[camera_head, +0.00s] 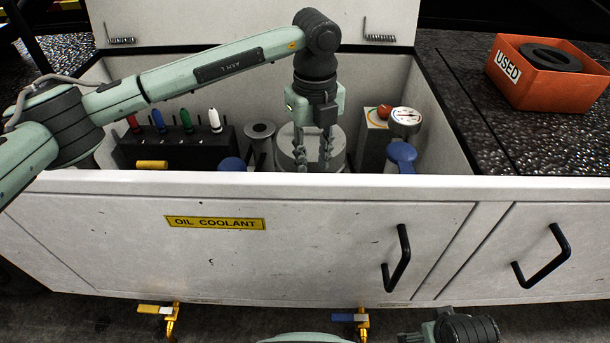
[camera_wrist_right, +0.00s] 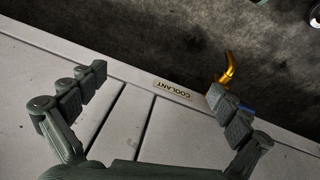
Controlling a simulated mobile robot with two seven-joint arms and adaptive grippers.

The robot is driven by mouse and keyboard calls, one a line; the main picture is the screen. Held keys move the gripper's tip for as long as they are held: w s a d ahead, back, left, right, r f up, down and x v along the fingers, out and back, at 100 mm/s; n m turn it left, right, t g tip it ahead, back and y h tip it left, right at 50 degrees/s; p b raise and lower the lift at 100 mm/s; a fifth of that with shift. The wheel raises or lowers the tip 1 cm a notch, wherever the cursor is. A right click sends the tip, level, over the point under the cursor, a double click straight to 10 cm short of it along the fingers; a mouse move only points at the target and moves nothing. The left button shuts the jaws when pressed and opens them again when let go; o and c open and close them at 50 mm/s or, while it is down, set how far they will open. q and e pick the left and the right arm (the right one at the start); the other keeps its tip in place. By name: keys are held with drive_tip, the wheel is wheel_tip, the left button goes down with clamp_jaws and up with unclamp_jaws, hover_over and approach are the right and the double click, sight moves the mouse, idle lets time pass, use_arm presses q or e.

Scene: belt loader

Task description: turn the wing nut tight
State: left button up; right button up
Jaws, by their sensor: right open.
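My left gripper (camera_head: 313,160) points straight down inside the open bay, in front of a round grey housing (camera_head: 339,152). Its two fingers stand apart, and I see nothing held between them. The fingertips reach down to the bay's front edge, which may hide their ends. I cannot make out the wing nut in either view. My right gripper (camera_wrist_right: 158,82) is open and empty in the right wrist view, over the pale cabinet front with a COOLANT label (camera_wrist_right: 172,90).
The bay's front panel (camera_head: 300,245) has a black handle (camera_head: 397,258). Inside stand a rack with coloured handles (camera_head: 172,145), a grey funnel-like part (camera_head: 260,142) and a gauge (camera_head: 404,122). An orange USED bin (camera_head: 550,90) sits on the right deck. Brass valves (camera_head: 363,322) hang below.

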use_arm(q)
wheel_tip(320, 180, down, 6)
drive_tip(key=shift+f, duration=0.25)
clamp_jaws()
idle(0.3)
